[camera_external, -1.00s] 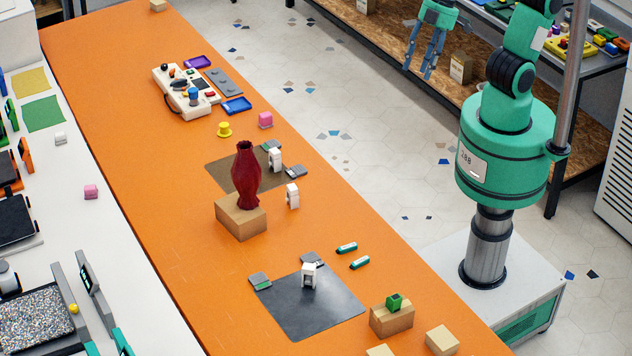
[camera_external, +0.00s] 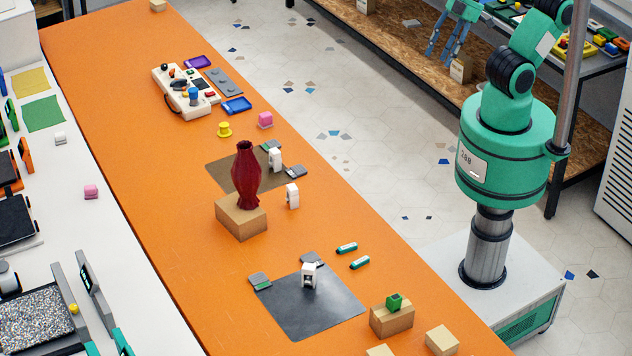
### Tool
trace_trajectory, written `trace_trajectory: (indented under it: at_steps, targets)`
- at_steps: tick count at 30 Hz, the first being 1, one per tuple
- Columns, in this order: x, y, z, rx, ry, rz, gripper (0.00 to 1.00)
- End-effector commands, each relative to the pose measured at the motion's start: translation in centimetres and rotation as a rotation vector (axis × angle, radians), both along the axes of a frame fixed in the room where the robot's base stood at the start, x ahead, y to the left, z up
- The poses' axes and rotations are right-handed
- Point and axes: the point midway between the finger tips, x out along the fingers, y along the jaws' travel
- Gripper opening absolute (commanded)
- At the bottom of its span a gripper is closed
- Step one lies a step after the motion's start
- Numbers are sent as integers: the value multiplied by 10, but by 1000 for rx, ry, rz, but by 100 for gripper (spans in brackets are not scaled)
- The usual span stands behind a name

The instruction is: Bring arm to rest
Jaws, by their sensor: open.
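My gripper (camera_external: 440,50) hangs near the top of the view, right of centre, with its blue fingers spread apart and nothing between them. It is well clear of the orange table (camera_external: 170,240), over the area of the brown wooden shelf behind it. My green arm (camera_external: 540,40) bends upward from its base at the right, and its upper part runs out of the top of the frame.
The orange table holds a dark red vase (camera_external: 246,175) on a wooden block (camera_external: 241,216), a dark mat (camera_external: 312,305) and a cream-coloured device (camera_external: 186,92). A metal pole (camera_external: 573,80) stands close beside my arm. Tiled floor lies open between table and shelf (camera_external: 400,45).

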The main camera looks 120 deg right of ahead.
Motion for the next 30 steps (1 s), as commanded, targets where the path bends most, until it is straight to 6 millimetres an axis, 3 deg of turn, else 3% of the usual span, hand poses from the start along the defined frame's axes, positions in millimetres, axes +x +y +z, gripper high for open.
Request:
trace_trajectory:
  at_steps: [15,30]
  targets:
    - [0,0,-43,0,0,0,45]
    - [0,0,-43,0,0,0,45]
